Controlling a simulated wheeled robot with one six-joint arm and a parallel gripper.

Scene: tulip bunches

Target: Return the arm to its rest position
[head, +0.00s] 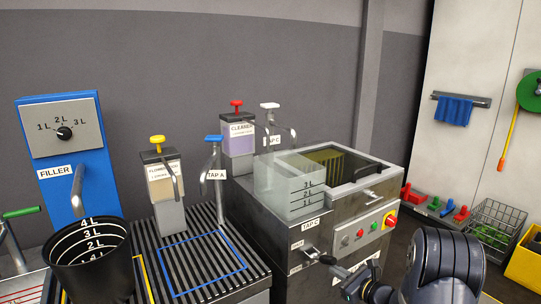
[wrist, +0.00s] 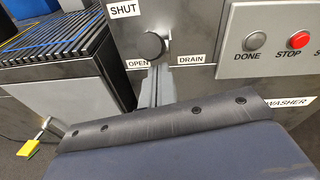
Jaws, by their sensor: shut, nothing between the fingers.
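My arm (head: 445,264) enters the head view at the lower right, in front of the washer (head: 285,215). My gripper (head: 346,273) is low at the washer's front face, close to the drain lever (head: 320,257). The knob is between the SHUT and OPEN labels, beside DRAIN. My grey-blue wrist part fills the bottom of the wrist view.
A clear measuring tank (head: 290,187) sits on the washer's left edge. The black bucket (head: 92,262) stands under the blue filler (head: 70,150). A slatted rack (head: 200,262) lies left of the washer. A wire basket (head: 492,224) and yellow crate (head: 525,262) stand at the right.

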